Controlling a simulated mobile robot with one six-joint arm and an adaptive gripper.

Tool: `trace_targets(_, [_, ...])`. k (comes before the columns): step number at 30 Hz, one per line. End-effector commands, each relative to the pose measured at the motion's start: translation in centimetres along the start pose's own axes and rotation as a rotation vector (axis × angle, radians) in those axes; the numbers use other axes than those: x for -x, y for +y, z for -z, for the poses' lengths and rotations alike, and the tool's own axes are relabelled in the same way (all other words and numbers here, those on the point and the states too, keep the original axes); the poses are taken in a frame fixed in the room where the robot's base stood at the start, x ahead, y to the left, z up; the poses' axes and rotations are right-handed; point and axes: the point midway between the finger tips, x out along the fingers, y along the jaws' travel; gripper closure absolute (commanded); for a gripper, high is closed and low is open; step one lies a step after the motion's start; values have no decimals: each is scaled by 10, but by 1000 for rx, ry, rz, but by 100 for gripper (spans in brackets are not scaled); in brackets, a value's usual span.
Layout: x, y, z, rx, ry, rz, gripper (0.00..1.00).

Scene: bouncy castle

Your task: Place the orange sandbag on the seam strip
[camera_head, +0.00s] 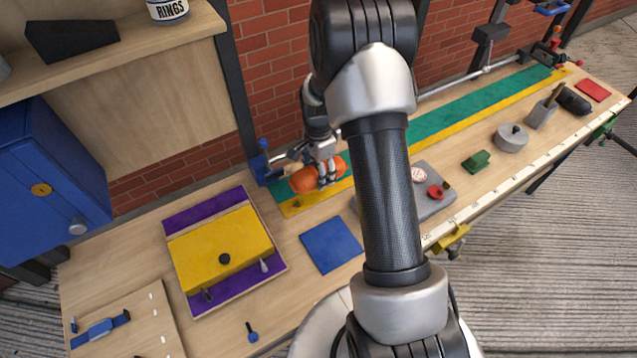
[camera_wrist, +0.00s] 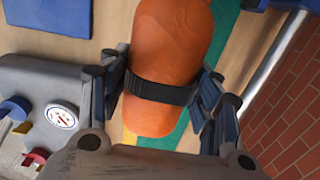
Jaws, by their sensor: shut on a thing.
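The orange sandbag (camera_head: 304,181) is a plump cylinder with a black strap around it, seen close up in the wrist view (camera_wrist: 172,40). My gripper (camera_head: 327,175) is shut on it, with fingers on both sides of the strap in the wrist view (camera_wrist: 160,92). The long strip on the bench has a green band (camera_head: 470,106) and a yellow band (camera_head: 303,205) side by side. The sandbag is over the near left end of this strip. I cannot tell whether it touches the strip or hangs just above it. My arm hides part of the strip's middle.
A blue clamp (camera_head: 261,165) stands at the strip's left end, with a metal rail behind. A yellow pad on a purple board (camera_head: 179,218) and a blue square (camera_head: 331,244) lie nearer. A grey plate (camera_head: 436,206) with small parts lies right of my arm.

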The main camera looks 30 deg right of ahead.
Motion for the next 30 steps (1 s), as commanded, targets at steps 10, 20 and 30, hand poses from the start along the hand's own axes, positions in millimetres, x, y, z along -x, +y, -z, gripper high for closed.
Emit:
trace_targets(10, [-28,-1,0,0,0,1,99])
trace_targets(20, [-46,-2,0,0,2,4,99])
trace_targets(30, [-50,0,0,0,0,1,35])
